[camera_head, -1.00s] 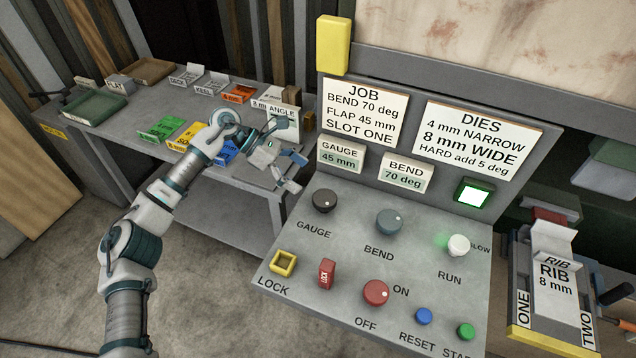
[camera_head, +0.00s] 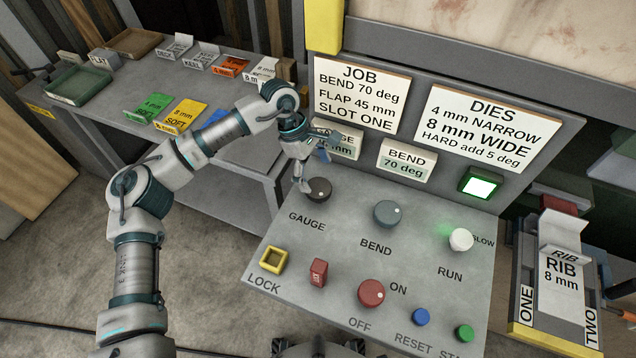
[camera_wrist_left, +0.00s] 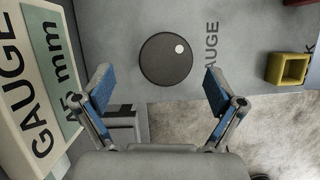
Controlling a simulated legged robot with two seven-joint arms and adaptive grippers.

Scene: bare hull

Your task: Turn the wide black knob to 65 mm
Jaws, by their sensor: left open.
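The wide black knob (camera_head: 318,190) sits on the sloped grey panel above the word GAUGE. In the left wrist view the knob (camera_wrist_left: 166,59) is a dark round disc with a white dot near its upper right edge. My left gripper (camera_head: 314,172) is open above the knob, its fingers partly covering it in the head view. In the wrist view the two blue-padded fingertips (camera_wrist_left: 159,84) stand apart, one to each side of the knob's lower part, with nothing between them. The gauge display (camera_wrist_left: 68,92) reads 45 mm at the left. My right gripper is not in view.
The JOB sign (camera_head: 361,97) stands behind.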

